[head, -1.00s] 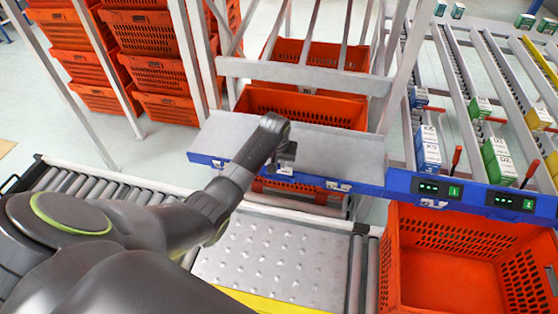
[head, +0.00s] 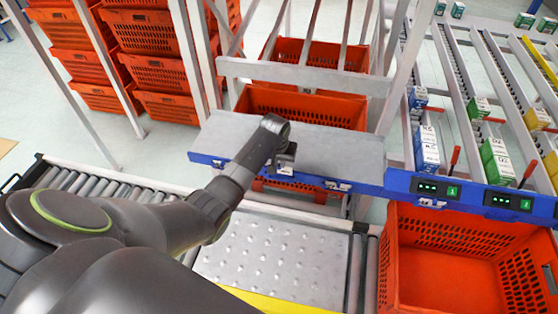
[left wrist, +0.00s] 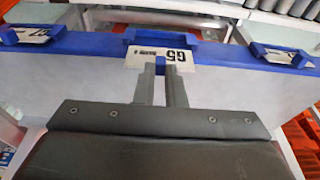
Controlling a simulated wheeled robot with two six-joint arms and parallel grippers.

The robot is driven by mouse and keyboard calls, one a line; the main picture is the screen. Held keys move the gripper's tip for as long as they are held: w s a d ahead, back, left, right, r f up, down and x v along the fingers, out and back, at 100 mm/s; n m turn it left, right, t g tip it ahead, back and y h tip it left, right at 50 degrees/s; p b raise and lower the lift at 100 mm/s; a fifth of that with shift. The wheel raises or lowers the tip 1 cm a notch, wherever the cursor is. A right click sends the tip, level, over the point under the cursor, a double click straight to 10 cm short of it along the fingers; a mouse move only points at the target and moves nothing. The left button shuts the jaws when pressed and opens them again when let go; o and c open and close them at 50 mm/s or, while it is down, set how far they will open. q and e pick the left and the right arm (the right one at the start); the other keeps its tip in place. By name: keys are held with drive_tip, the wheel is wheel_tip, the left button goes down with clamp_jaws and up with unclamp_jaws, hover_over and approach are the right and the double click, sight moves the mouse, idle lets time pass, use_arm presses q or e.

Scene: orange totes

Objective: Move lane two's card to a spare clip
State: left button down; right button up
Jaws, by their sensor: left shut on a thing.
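My left gripper (left wrist: 161,82) is shut on a white card (left wrist: 160,57) marked G5, which reads upside down in the left wrist view. The card lies at a blue clip (left wrist: 162,36) on the shelf's blue front rail; I cannot tell whether the clip grips it. A second card (left wrist: 32,33) sits in the clip at the left of that view. My right gripper is not in view.
The grey shelf (head: 345,150) behind the rail is bare. To the right, flow lanes hold blue-white boxes (head: 427,150) and green boxes (head: 496,160) behind lit displays (head: 437,189). An empty-looking orange tote (head: 450,270) stands below them. Rollers and a studded plate (head: 275,262) lie in front.

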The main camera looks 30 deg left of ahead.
sight(279, 166)
use_arm(q)
drive_tip(key=shift+f+b, duration=0.55)
drive_tip(key=shift+f, duration=0.95)
idle(0.3)
drive_tip(key=c, duration=1.4)
unclamp_jaws()
drive_tip(key=shift+c, duration=0.2)
drive_tip(key=v, duration=1.7)
drive_tip(key=shift+r, duration=0.2)
drive_tip(key=shift+a, duration=0.1)
